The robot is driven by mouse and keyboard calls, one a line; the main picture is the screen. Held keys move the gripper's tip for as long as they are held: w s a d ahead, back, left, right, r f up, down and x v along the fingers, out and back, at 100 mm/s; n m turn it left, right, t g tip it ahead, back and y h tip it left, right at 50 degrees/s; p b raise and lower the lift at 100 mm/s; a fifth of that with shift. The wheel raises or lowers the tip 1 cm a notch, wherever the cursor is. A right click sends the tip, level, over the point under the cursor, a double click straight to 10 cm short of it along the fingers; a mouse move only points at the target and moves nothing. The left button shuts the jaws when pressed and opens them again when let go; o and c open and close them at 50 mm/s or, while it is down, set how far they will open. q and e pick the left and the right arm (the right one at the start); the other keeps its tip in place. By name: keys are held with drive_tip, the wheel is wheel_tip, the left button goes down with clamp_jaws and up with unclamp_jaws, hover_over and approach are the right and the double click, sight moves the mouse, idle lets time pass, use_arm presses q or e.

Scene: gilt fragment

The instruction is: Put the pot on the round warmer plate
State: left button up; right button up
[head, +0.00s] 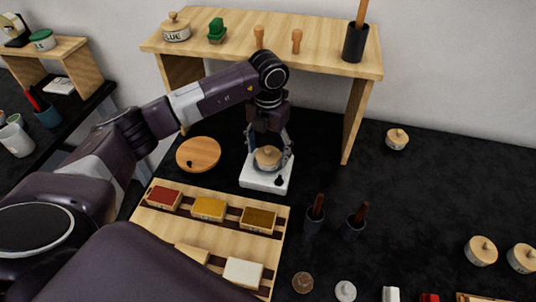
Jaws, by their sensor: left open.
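A small pot with a wooden knobbed lid (268,156) is at the white warmer (256,182), over its top. The warmer has a dark knob on its front. The round plate itself is mostly hidden under the pot, so I cannot tell whether the pot fully rests on it. My left gripper (268,148) points down from above, open, with one finger on each side of the pot. I cannot tell whether the fingers touch it. My right gripper is not in view.
A wooden shelf (330,62) stands behind, with a glue pot (176,32) on top. A round wooden board (198,154) lies left of the warmer. A wooden tray (160,222) with coloured blocks is in front. Dark brush cups (313,220) stand to the right.

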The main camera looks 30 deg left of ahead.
use_arm(q)
wheel_tip(320, 180, up, 6)
drive_tip(key=shift+r+b, duration=0.1)
drive_tip(key=shift+b, duration=0.6)
drive_tip(key=shift+s, duration=0.1)
